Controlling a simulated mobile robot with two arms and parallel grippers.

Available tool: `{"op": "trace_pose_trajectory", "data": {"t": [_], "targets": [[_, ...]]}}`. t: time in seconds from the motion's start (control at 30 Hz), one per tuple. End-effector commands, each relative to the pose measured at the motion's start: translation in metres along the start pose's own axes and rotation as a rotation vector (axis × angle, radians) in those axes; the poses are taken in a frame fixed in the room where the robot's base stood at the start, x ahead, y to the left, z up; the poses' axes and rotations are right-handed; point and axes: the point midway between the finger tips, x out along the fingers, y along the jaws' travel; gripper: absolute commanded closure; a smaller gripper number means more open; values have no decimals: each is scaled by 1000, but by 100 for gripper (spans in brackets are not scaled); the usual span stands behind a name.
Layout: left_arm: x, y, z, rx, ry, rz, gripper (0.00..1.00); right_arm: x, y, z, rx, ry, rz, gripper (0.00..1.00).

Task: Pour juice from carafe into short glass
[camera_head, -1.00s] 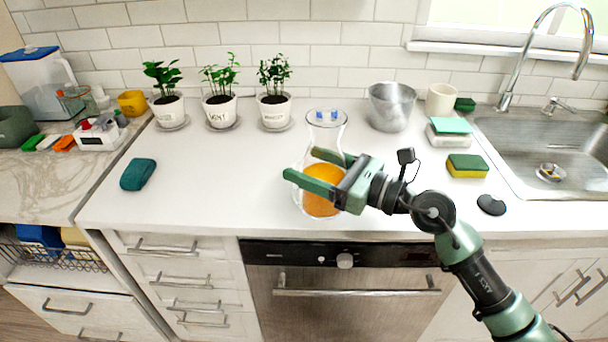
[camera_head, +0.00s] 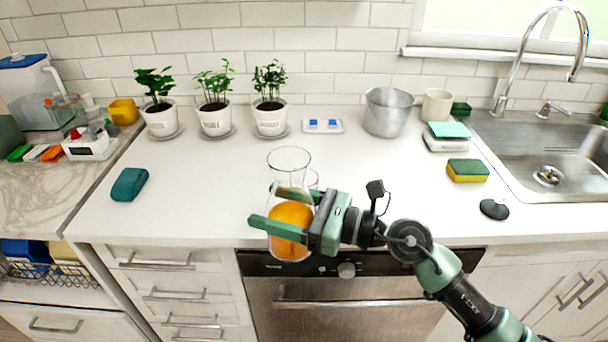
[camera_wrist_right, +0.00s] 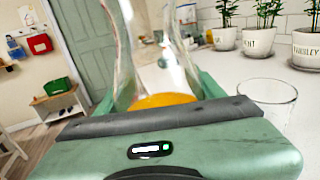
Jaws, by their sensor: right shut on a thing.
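The clear glass carafe (camera_head: 289,168) holds orange juice (camera_head: 290,222) in its lower part. My right gripper (camera_head: 267,208) is shut around the carafe body, coming from the right. The carafe is about upright, and its base overlaps the counter's front edge in the head view. In the right wrist view the carafe (camera_wrist_right: 150,65) stands between the fingers, with juice (camera_wrist_right: 163,100) low in it. The short glass (camera_head: 314,181) is clear and looks empty. It stands on the counter just behind the carafe, partly hidden by it; the right wrist view shows it (camera_wrist_right: 270,93) at the right. My left gripper is out of view.
Three potted plants (camera_head: 216,117) stand along the back wall. A small tray with blue pieces (camera_head: 322,126), a metal pot (camera_head: 387,112) and a cream mug (camera_head: 437,104) are at the back. A sponge (camera_head: 467,171) lies by the sink (camera_head: 545,160).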

Motion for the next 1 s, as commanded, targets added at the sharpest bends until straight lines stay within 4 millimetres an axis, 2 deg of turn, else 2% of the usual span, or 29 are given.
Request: {"op": "trace_pose_trajectory", "data": {"t": [0.03, 0.37, 0.6, 1.0], "targets": [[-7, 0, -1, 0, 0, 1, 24, 0, 0, 8, 12, -5, -1, 100], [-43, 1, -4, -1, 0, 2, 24, 0, 2, 16, 168, 16, 0, 100], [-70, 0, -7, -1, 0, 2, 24, 0, 1, 17, 327, 37, -1, 100], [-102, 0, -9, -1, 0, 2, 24, 1, -3, 11, 585, 72, 1, 100]]}}
